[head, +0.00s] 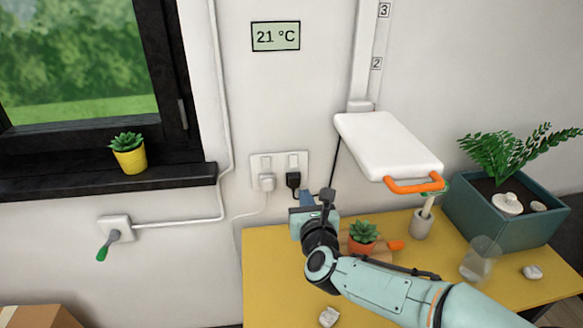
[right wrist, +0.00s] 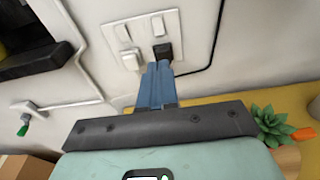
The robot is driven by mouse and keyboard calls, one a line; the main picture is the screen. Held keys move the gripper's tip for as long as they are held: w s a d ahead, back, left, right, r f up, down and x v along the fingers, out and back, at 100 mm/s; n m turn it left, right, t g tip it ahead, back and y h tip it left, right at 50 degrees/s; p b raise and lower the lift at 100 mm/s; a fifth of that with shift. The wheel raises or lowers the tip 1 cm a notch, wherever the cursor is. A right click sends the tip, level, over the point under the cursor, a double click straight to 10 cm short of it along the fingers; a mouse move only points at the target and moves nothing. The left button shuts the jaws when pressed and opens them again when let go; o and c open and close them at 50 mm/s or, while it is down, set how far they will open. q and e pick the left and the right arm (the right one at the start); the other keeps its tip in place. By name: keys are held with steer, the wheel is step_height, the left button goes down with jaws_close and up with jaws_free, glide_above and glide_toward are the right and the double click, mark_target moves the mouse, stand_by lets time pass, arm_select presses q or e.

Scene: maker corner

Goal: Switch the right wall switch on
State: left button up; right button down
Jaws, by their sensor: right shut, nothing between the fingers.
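A white wall plate (head: 279,158) carries two white rocker switches side by side, with a white plug (head: 267,182) below the left one and a black plug (head: 293,180) below the right one. The right wall switch (head: 293,160) also shows in the right wrist view (right wrist: 158,25); I cannot tell whether it is on or off. My right gripper (head: 306,197) is shut and empty. In the right wrist view its blue fingertips (right wrist: 157,68) overlap the lower edge of the black plug, below the right switch; contact cannot be told. My left gripper is not in view.
A yellow table (head: 265,270) stands below, with a small succulent (head: 363,235), a glass (head: 480,260) and a planter (head: 510,205). A white panel with an orange handle (head: 413,184) juts out at right. A lever (head: 108,247) sits on the wall at left.

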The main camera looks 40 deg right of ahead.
mark_target(294, 166)
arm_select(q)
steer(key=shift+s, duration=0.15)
arm_select(e)
steer(key=shift+s, duration=0.15)
steer(key=p+x, duration=0.2)
steer(key=x, duration=1.2)
steer(key=shift+p, duration=0.3)
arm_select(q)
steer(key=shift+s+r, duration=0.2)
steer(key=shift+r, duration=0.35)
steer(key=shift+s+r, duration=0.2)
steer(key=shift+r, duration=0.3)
